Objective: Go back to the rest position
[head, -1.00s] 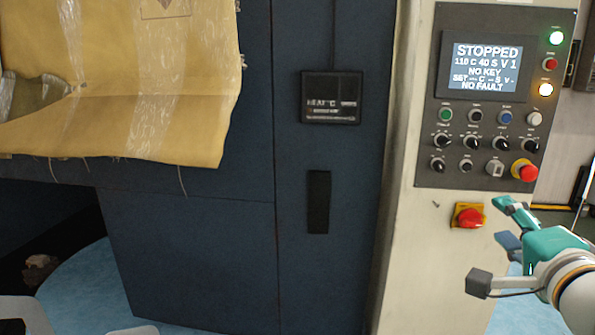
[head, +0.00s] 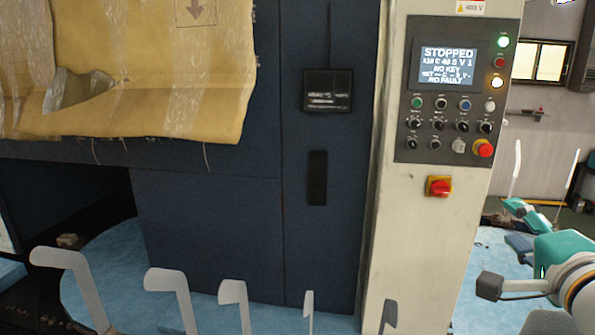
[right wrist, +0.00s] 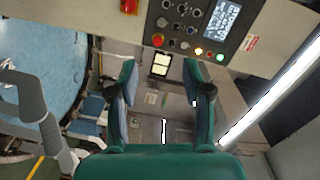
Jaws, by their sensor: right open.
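My right gripper (head: 518,226) is at the right edge of the head view, to the right of the control cabinet and apart from it. In the right wrist view its two teal fingers (right wrist: 160,85) are spread apart with nothing between them. The control panel (head: 455,90) on the cream cabinet reads STOPPED, NO KEY and NO FAULT. It also shows at the top of the right wrist view (right wrist: 195,30). My left gripper is not in the head view.
Several grey boarding forms (head: 170,285) stand in a row along the front. A yellow plastic-wrapped cover (head: 150,100) hangs at upper left. A red knob (head: 439,187) sits below the panel. Blue round flooring (head: 100,270) lies at lower left. A dark blue machine door (head: 210,220) fills the middle.

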